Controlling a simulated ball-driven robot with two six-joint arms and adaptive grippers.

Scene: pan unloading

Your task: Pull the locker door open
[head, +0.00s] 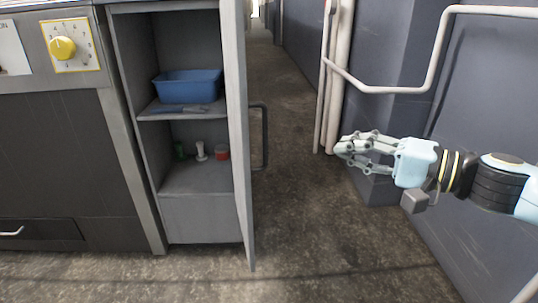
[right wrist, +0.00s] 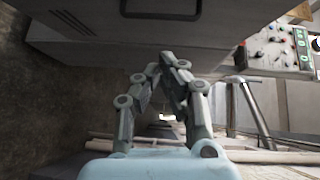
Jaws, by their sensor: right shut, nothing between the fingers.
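The locker door (head: 237,130) stands wide open in the head view, swung out toward me and seen nearly edge-on. Its dark handle (head: 264,137) is on the door's right face. The open locker (head: 203,217) shows its inside to the left of the door. My right gripper (head: 340,148) is to the right of the handle, apart from it, with its fingertips pointing left. It is shut and empty. In the right wrist view the fingertips (right wrist: 160,72) come together below a grey panel with a handle-like bar at the top edge. My left gripper is not in view.
A blue bin (head: 188,86) sits on the locker's shelf, with small items and a red can (head: 222,152) below. A cabinet with a yellow knob (head: 62,48) stands left. White pipes (head: 400,90) run along the right wall near my right arm. The floor between door and wall is clear.

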